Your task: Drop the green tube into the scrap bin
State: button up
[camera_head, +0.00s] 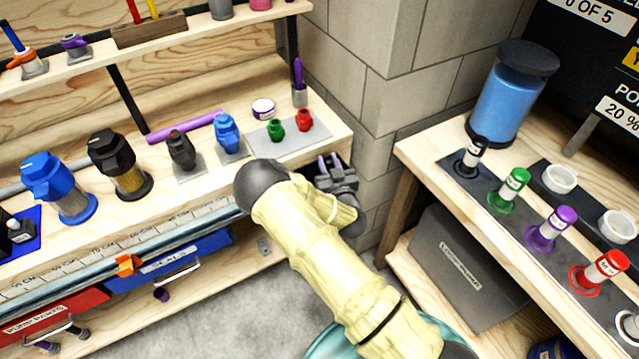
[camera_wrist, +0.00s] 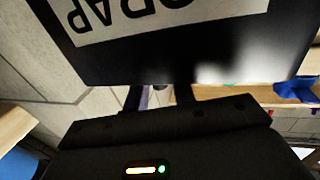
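The green tube (camera_head: 516,181), with a white label, stands upright in a green ring base on the right bench. My gripper (camera_head: 335,168) is well to its left, near the wall corner beyond the left bench's end. In the wrist view two dark fingers (camera_wrist: 160,96) stand apart with a light gap between them, and I see nothing held. A dark panel with a white upside-down label reading "RAP", seemingly the scrap bin (camera_wrist: 215,55), fills the upper wrist view and hides the fingertips. I cannot make out this bin in the head view, where my arm covers part of the scene.
Black (camera_head: 470,158), purple (camera_head: 552,229) and red (camera_head: 600,270) tubes stand near the green one. White cups (camera_head: 559,179) and a blue canister (camera_head: 511,95) share that bench. A grey box (camera_head: 465,270) sits below. The left bench (camera_head: 318,153) holds several coloured fittings.

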jog(key=shift+o, duration=0.9)
jog(key=shift+s, duration=0.1)
jog(key=v, duration=1.7)
jog(key=shift+b, duration=0.3)
jog(key=shift+d, duration=0.1)
